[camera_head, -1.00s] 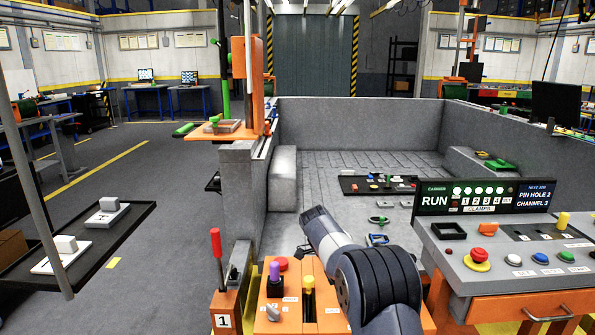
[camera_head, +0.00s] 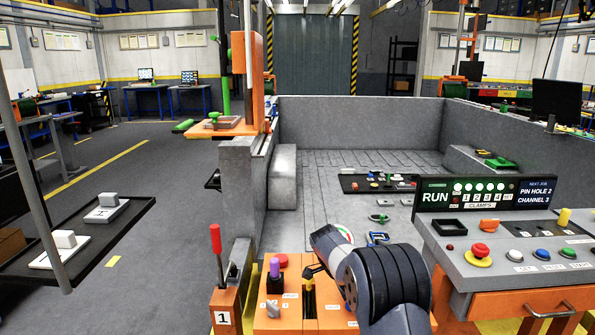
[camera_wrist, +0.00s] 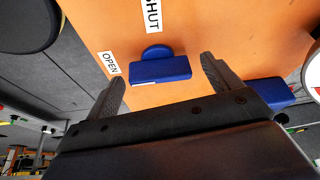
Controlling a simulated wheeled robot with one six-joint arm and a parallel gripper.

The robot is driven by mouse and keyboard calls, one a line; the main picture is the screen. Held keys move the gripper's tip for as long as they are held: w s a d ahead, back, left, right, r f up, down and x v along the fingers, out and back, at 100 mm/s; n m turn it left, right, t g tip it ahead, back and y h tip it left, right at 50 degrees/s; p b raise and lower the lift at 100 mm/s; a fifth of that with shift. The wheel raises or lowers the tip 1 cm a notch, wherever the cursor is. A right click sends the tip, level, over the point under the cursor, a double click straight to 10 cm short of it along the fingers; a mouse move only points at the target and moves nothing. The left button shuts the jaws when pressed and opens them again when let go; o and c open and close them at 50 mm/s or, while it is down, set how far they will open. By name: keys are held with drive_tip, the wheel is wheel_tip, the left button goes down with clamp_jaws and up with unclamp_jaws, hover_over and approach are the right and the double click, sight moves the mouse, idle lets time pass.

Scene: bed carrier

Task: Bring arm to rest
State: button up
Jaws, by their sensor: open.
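My gripper (camera_wrist: 164,72) is open in the wrist view, its two dark fingers spread over an orange panel (camera_wrist: 100,25). A blue knob or handle (camera_wrist: 160,70) shows in the space between the fingers; I cannot tell whether they touch it. Labels reading OPEN (camera_wrist: 108,63) and SHUT (camera_wrist: 152,15) are beside it.
The orange box carries a purple-topped knob (camera_head: 275,268) and a red button. A red lever (camera_head: 215,240) stands left of it. A grey console (camera_head: 450,258) with buttons and a RUN display (camera_head: 460,197) is at right. Open floor (camera_head: 150,250) lies at left.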

drive_tip(key=n+t, duration=0.1)
drive_tip(key=n, duration=0.3)
drive_tip(key=shift+s+d+r+y, duration=0.1)
drive_tip(key=shift+y, duration=0.3)
drive_tip(key=n+t+p, duration=0.1)
drive_tip(key=n+p, duration=0.1)
drive_tip(key=n, duration=0.1)
drive_tip(key=shift+s+y, duration=0.1)
drive_tip(key=shift+y, duration=0.3)
drive_tip(key=n+t+y+p, duration=0.1)
drive_tip(key=n+p, duration=0.2)
drive_tip(key=shift+d+r+n, duration=0.1)
drive_tip(key=shift+n, duration=0.2)
drive_tip(key=shift+d+n+y+p, duration=0.15)
drive_tip(key=shift+n+y+p, duration=0.75)
drive_tip(key=shift+n+p, duration=1.6)
drive_tip(key=shift+v, duration=1.05)
drive_tip(key=shift+s, duration=0.15)
drive_tip(key=shift+s, duration=0.1)
